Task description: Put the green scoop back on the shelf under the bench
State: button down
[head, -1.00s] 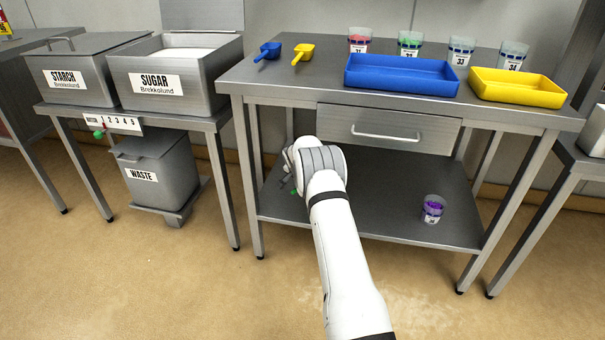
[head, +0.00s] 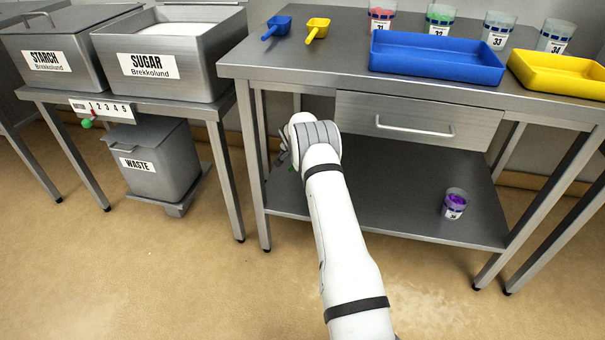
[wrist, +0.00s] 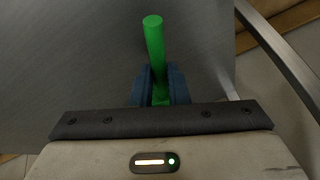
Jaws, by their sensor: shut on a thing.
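The green scoop shows in the wrist view as a green handle (wrist: 154,50) standing out between the fingers. My gripper (wrist: 158,88) is shut on it, with a dark blue finger on each side. The rest of the scoop is hidden. The grey metal lower shelf (head: 400,200) under the bench lies behind my arm in the head view. In the head view my wrist is at the shelf's left part, below the bench top, and hides most of the gripper. I cannot tell whether the scoop touches the shelf.
A purple-filled cup (head: 455,203) stands on the shelf's right part. The bench leg (head: 252,170) is left of my wrist, and a drawer (head: 415,122) hangs above the shelf. A blue scoop (head: 277,27), yellow scoop (head: 316,29) and blue tray (head: 437,58) are on top. Mid-shelf is clear.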

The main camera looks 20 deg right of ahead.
jog(key=shift+d+f+b, duration=0.15)
jog(key=shift+f+b, duration=0.3)
jog(key=shift+f, duration=1.15)
jog(key=shift+d+f+b, duration=0.1)
jog(key=shift+f+b, duration=0.3)
jog(key=shift+f, duration=1.15)
jog(key=shift+f, duration=0.1)
jog(key=shift+f, duration=0.15)
jog(key=c, duration=1.4)
grip_release()
